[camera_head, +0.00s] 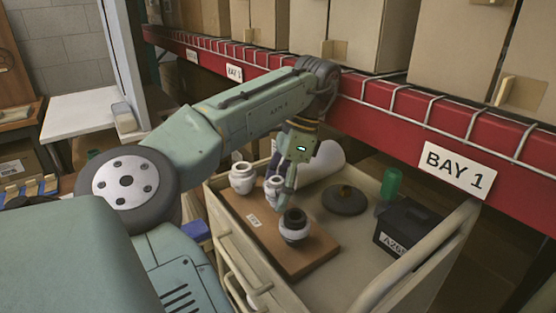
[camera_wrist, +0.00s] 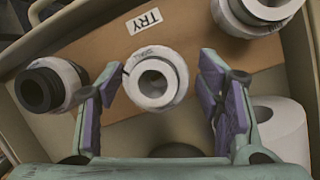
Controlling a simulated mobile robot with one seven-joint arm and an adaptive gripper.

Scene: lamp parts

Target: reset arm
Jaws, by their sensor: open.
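My gripper (camera_head: 288,188) hangs over the cart with its fingers apart. In the wrist view my gripper (camera_wrist: 158,88) has one finger on each side of the middle white ring-shaped part (camera_wrist: 155,82), which sits on the brown board (camera_wrist: 110,48). I cannot tell whether the fingers touch it. In the head view this middle part (camera_head: 271,186) is partly hidden by the gripper. A dark-topped white part (camera_head: 294,226) stands on the board nearer the camera. Another white part (camera_head: 242,178) stands at the board's far end.
The cart (camera_head: 456,232) has raised walls. It also holds a dark round base (camera_head: 344,199), a green cup (camera_head: 390,184), a black box (camera_head: 408,224) and a white rounded object (camera_head: 324,160). A red shelf beam (camera_head: 400,127) with boxes runs close behind my arm.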

